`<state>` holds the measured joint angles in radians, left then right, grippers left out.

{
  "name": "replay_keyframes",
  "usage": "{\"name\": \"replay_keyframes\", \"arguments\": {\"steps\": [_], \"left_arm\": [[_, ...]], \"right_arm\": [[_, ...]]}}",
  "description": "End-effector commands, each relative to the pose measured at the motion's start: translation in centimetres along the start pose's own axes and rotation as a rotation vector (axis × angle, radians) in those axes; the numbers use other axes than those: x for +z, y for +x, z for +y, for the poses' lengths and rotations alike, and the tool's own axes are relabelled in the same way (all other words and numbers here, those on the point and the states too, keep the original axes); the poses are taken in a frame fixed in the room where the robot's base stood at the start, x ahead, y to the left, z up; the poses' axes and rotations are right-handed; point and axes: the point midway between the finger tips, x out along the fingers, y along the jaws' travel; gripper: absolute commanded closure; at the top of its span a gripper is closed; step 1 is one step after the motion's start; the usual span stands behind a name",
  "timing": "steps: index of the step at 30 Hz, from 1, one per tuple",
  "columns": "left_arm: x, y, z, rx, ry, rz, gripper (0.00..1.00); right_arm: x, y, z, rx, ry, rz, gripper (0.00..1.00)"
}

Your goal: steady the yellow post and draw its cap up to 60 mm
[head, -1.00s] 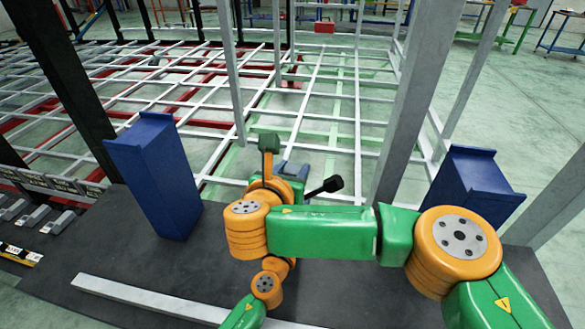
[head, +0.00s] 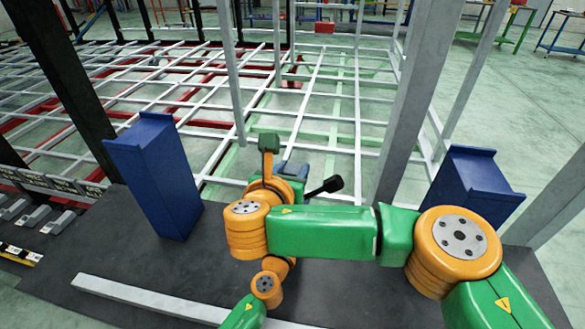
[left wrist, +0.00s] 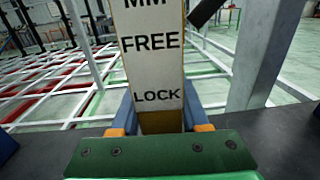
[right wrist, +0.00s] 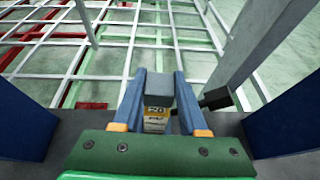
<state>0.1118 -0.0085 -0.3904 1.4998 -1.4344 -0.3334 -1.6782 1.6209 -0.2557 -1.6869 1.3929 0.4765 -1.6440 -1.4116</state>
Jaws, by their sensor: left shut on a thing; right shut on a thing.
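The yellow post (left wrist: 158,122) stands upright in the left wrist view. Its pale front plate (left wrist: 152,60) reads "MM", "FREE" and "LOCK". My left gripper (left wrist: 159,103) is shut on the post's lower part, a blue finger on each side. In the right wrist view, my right gripper (right wrist: 160,88) is shut on the grey cap (right wrist: 159,93). Just below the cap, a yellow scale (right wrist: 156,110) shows "20". In the head view my right gripper (head: 291,171) shows only partly. My arm links hide the post and the left gripper there.
A black-knobbed handle (head: 326,187) sticks out to the right of the grippers. Blue stands (head: 155,178) and (head: 474,185) flank the post. A grey upright (head: 410,115) rises behind. A white bar (head: 150,297) lies on the dark platform. The chassis lattice (head: 320,85) spreads beyond.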

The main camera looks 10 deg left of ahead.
Motion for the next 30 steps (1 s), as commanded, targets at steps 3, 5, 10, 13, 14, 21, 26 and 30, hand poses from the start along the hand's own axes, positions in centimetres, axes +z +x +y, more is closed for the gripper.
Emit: {"name": "replay_keyframes", "arguments": {"steps": [3, 5, 10, 13, 14, 21, 26, 30], "left_arm": [[-0.2, 0.0, 0.1, 0.004, -0.001, 0.004, 1.00], [-0.2, 0.0, 0.1, 0.004, -0.001, 0.004, 1.00], [-0.2, 0.0, 0.1, 0.004, 0.000, 0.004, 1.00], [-0.2, 0.0, 0.1, 0.004, 0.000, 0.005, 1.00], [-0.2, 0.0, 0.1, 0.003, 0.000, 0.005, 1.00], [-0.2, 0.0, 0.1, 0.003, 0.000, 0.005, 1.00], [-0.2, 0.0, 0.1, 0.002, 0.001, 0.004, 1.00], [-0.2, 0.0, 0.1, 0.001, 0.001, 0.004, 1.00]], "right_arm": [[0.4, -0.2, 0.0, 0.000, -0.001, 0.002, 1.00], [1.3, -0.5, 0.0, -0.001, 0.002, 0.000, 1.00], [3.5, -1.5, 0.0, -0.001, 0.001, 0.000, 1.00], [3.9, -1.6, 0.0, 0.000, 0.000, 0.000, 1.00], [3.9, -1.6, 0.0, 0.000, -0.001, 0.000, 1.00], [3.9, -1.6, 0.0, 0.000, -0.001, -0.001, 0.47], [3.8, -1.6, 0.0, 0.000, -0.001, 0.000, 0.28], [3.8, -1.6, 0.0, 0.000, -0.001, 0.000, 0.28]]}}
